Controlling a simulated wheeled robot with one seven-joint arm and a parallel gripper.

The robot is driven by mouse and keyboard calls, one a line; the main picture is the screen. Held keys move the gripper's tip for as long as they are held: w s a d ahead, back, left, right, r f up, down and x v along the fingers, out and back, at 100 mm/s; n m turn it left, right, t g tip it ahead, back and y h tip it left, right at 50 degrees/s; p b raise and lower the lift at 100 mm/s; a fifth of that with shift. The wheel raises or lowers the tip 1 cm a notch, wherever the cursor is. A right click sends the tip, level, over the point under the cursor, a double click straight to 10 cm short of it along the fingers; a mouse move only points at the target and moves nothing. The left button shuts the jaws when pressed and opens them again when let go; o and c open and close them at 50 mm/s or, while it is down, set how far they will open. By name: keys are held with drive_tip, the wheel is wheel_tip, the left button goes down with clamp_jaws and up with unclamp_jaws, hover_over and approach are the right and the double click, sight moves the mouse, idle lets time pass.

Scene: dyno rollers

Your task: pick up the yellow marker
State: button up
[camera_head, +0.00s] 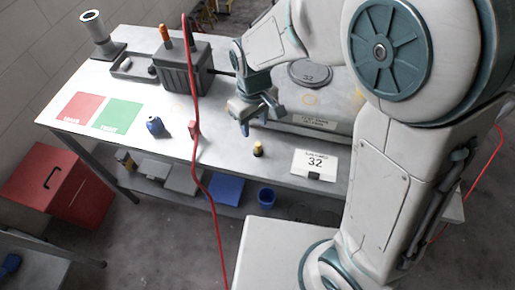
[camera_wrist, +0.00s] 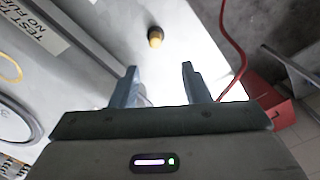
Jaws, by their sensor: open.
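The yellow marker (camera_head: 258,149) is a small, short piece with a yellow body and a dark end. In the wrist view the yellow marker (camera_wrist: 155,37) lies beyond my fingertips, toward the top of the picture. My gripper (camera_head: 256,116) is above the table, a little behind the marker, and touches nothing that I can see. In the wrist view my gripper (camera_wrist: 160,82) has its two fingers apart with nothing between them.
A red cable (camera_head: 192,90) hangs in front of the table. A grey roller unit (camera_head: 310,122) is behind. A blue object (camera_head: 155,126) and a small red block (camera_head: 194,130) stand to the left.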

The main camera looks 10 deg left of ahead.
sight(258, 143)
wheel_tip(258, 143, down, 6)
drive_tip(key=shift+r, duration=0.15)
drive_tip(key=shift+w+d+f+p, duration=0.1)
drive_tip(key=shift+d+f+p, duration=0.1)
drive_tip(key=shift+f, duration=0.65)
drive_tip(key=shift+d+f+p, duration=0.1)
drive_tip(key=shift+f+p, duration=0.15)
drive_tip(key=shift+f, duration=0.65)
drive_tip(key=shift+w+d+f+p, duration=0.1)
drive_tip(key=shift+f+p, duration=0.1)
drive_tip(key=shift+f, duration=0.65)
clamp_jaws()
